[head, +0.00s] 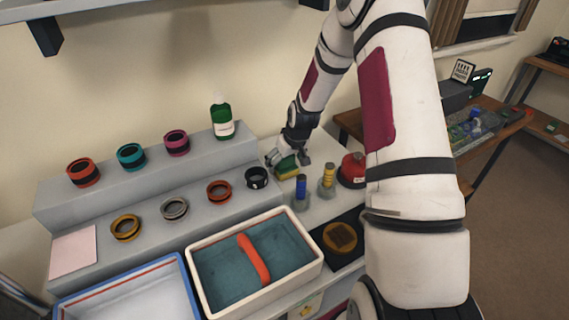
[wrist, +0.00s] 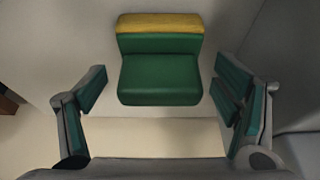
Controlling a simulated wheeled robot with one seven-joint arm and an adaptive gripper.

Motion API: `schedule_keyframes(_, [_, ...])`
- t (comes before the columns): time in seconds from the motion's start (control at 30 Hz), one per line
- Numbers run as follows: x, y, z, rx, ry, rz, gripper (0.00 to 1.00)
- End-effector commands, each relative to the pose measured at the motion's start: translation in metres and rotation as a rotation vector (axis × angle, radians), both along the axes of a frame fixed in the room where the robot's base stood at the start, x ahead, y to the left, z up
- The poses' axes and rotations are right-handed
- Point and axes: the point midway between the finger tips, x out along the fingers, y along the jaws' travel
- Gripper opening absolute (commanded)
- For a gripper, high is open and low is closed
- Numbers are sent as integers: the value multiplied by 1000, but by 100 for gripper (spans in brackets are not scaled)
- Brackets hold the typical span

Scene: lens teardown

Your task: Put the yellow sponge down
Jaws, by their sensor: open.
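The sponge (wrist: 160,78) is green with a yellow layer along one side. In the wrist view it lies between my open fingers, with a clear gap on each side. In the head view the sponge (head: 287,168) rests on the grey surface at the right end of the stepped shelf. My gripper (head: 286,160) is open just above and around it, and partly hides it. The wrist view also shows both fingers of my gripper (wrist: 160,105) spread apart, touching nothing.
A blue-topped bottle (head: 301,188), a yellow-topped one (head: 327,180) and a red container (head: 352,170) stand close to the right. A black ring (head: 257,178) is close to the left. A divided tray (head: 205,297) with teal compartments is in front. A green bottle (head: 222,120) stands behind.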

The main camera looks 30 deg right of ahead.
Motion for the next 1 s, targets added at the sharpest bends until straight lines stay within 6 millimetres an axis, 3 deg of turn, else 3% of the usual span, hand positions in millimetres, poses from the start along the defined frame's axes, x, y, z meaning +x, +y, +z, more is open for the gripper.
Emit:
schedule_keyframes(0.3, [-25, -1, 63, -1, -3, -2, 83])
schedule_keyframes(0.73, [-44, 7, 111, -14, 3, 8, 83])
schedule_keyframes(0.87, [-60, 27, 150, -46, 11, 23, 83])
schedule_keyframes(1.0, [-92, 54, 200, -81, 20, 29, 83])
